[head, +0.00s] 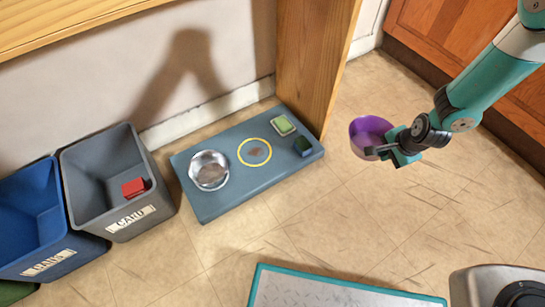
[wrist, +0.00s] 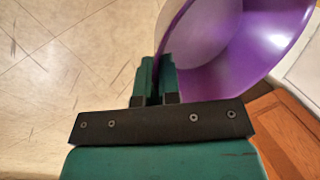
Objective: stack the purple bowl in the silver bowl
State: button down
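The purple bowl (head: 370,134) is held in the air by my gripper (head: 377,152), to the right of the blue-grey mat. In the wrist view, my gripper's fingers (wrist: 155,78) are close together at the near rim of the purple bowl (wrist: 225,65), which fills the upper right and is cut off by the frame edge. The silver bowl (head: 209,170) sits upright at the left end of the blue-grey mat (head: 232,197). It looks empty. My gripper is well to the right of the silver bowl.
A yellow ring (head: 240,153) surrounds a brownish patch on the mat. A green sponge-like block (head: 283,125) and a dark green block (head: 303,146) lie at its right end. A wooden post (head: 312,70) stands behind. Grey (head: 115,226) and blue (head: 40,260) bins stand left.

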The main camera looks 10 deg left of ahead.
aim_at(210, 173)
jog(key=z, duration=0.5)
jog(key=k, duration=1)
jog(key=u, duration=1.4)
jog(key=i, duration=1)
